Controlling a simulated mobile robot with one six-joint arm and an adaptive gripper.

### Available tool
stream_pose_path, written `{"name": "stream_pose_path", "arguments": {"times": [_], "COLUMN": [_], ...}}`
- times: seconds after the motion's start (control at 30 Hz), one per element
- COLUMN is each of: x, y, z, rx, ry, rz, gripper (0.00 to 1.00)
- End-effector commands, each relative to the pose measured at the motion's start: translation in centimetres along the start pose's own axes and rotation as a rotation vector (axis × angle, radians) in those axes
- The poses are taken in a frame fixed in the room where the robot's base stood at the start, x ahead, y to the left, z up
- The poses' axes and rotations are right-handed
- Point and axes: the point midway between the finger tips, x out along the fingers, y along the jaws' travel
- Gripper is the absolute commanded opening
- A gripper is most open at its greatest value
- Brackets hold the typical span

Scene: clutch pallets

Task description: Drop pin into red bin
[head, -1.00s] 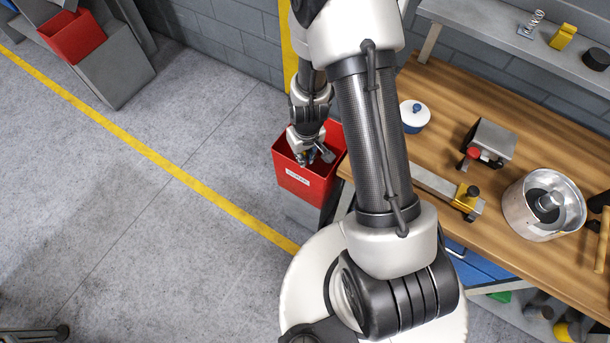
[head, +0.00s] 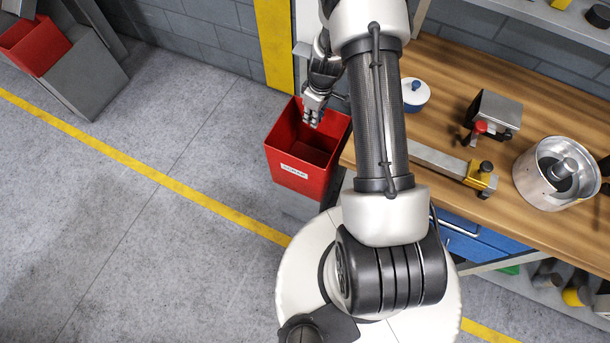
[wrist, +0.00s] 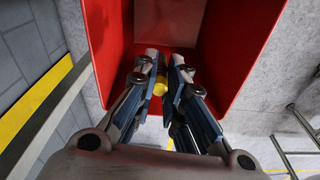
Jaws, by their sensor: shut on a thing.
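My gripper (head: 312,117) points down over the back part of the bin's opening. In the wrist view, the fingers (wrist: 160,88) are closed around a small yellow rounded piece, which I take to be the pin (wrist: 159,86). Most of the pin is hidden by the fingers. The red bin walls (wrist: 103,40) show beyond them in that view. I cannot make out the pin in the head view.
Another red bin (head: 32,42) is at the far left. Open floor lies left.

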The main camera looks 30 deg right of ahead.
Motion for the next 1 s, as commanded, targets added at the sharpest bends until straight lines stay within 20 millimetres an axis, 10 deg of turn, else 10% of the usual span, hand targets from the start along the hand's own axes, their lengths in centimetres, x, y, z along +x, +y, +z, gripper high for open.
{"name": "stream_pose_path", "arguments": {"times": [0.47,0.5,0.8,1.0], "x": [2.0,2.0,2.0,2.0], "y": [0.0,0.0,0.0,0.0], "z": [0.2,0.2,0.2,0.2], "rx": [0.002,0.001,0.001,0.001], "ry": [0.001,0.000,0.000,0.000], "rz": [0.001,0.001,0.000,0.000], "gripper": [0.00,0.14,0.34,0.34]}}
